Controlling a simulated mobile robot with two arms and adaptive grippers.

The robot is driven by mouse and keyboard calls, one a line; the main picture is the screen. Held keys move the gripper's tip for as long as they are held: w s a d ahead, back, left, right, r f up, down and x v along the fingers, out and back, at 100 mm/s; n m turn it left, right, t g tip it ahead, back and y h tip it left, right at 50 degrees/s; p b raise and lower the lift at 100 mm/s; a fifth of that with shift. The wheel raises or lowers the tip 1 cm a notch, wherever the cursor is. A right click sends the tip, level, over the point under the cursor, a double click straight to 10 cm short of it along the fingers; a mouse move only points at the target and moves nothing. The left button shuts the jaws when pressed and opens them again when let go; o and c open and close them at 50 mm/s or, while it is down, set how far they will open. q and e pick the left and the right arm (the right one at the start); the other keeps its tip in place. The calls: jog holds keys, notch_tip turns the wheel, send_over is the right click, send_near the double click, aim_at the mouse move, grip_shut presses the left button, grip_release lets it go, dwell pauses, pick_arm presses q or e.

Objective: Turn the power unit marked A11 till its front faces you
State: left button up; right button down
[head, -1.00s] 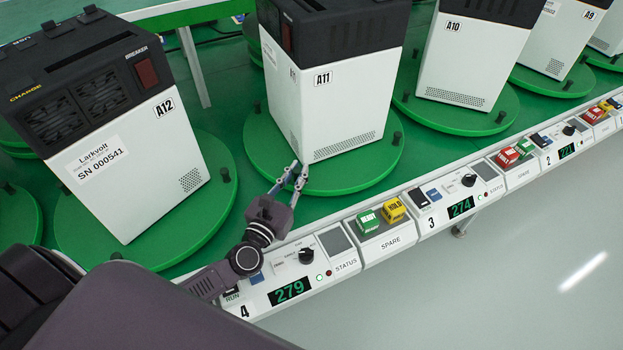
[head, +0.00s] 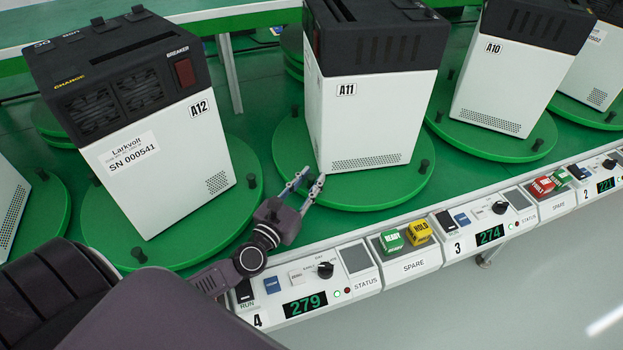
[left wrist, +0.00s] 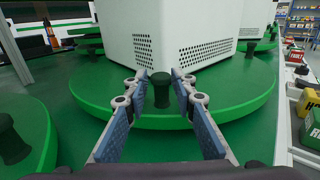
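The power unit A11 (head: 368,125) is a white box with a black top on a round green turntable (head: 385,192). In the head view, its A11-labelled side with a vent grille shows broadly, with a narrow strip of another side at left. No serial-number label shows on it. In the left wrist view, its lower corner (left wrist: 178,45) and two grilles show above the turntable rim. My left gripper (head: 305,184) is at the turntable's near-left edge. In the left wrist view, its open fingers stand either side of a black peg (left wrist: 161,92), with gaps visible. My right gripper is out of view.
Unit A12 (head: 165,160) stands close on the left, its serial label and breaker showing. Unit A10 (head: 492,85) stands on the right. A control rail (head: 410,265) with displays and green and yellow buttons runs along the front, near my left arm.

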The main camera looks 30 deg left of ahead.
pick_arm(q)
jog(key=shift+o, duration=0.3)
jog(key=s, duration=1.2)
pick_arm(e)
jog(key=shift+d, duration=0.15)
